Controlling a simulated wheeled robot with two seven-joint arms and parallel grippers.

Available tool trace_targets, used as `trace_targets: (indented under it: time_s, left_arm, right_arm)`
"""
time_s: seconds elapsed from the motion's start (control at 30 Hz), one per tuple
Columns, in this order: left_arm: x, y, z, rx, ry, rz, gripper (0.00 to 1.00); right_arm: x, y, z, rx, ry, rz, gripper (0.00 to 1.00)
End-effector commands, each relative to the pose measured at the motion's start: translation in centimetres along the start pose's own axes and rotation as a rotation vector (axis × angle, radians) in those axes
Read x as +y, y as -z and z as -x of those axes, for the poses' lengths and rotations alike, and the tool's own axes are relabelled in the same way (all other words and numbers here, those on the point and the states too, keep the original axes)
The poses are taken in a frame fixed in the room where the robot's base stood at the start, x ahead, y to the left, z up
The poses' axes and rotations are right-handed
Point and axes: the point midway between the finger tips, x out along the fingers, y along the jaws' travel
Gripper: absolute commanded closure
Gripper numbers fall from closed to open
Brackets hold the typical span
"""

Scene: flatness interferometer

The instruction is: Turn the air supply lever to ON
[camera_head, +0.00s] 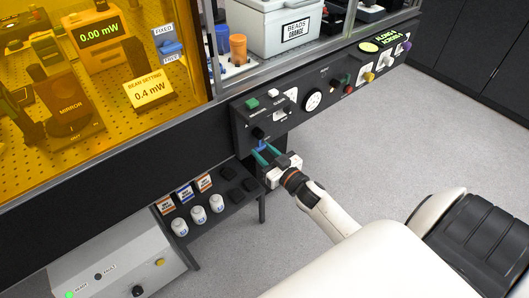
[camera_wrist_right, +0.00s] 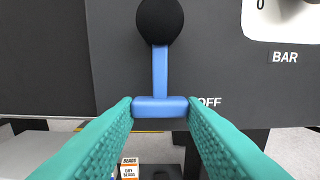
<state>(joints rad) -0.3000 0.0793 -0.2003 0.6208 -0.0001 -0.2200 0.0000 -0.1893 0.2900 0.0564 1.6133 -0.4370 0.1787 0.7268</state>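The air supply lever (camera_wrist_right: 160,70) is blue, with a round black hub (camera_wrist_right: 160,20) at its top and a crossbar at its lower end. It hangs straight down on the dark panel, beside a partly covered label ending in "FF". In the head view the lever (camera_head: 262,145) shows as a small blue piece under the panel's left part. My right gripper (camera_wrist_right: 160,108) has its teal fingers on both sides of the crossbar, seemingly touching its ends. It also shows in the head view (camera_head: 267,156). My left gripper is not in view.
A gauge marked BAR (camera_wrist_right: 285,18) sits right of the lever. The control panel (camera_head: 325,80) carries buttons and coloured knobs. Below left, a small dark shelf (camera_head: 235,203) holds white bottles (camera_head: 198,215) and labelled boxes. Grey floor (camera_head: 420,130) is clear to the right.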

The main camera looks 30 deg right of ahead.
Motion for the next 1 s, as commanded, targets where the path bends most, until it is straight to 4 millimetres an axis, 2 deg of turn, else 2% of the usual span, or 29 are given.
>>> trace_targets:
  time_s: [0.27,0.47,1.0]
  left_arm:
    - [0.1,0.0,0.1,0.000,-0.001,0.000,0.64]
    - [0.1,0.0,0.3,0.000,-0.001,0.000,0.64]
    - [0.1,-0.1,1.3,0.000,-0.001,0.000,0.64]
  right_arm:
    - [-0.2,0.0,0.0,0.001,0.000,0.027,0.86]
    - [-0.7,-0.1,0.0,0.001,-0.001,0.120,0.86]
    - [-3.4,-1.1,0.0,0.001,-0.002,0.606,0.86]
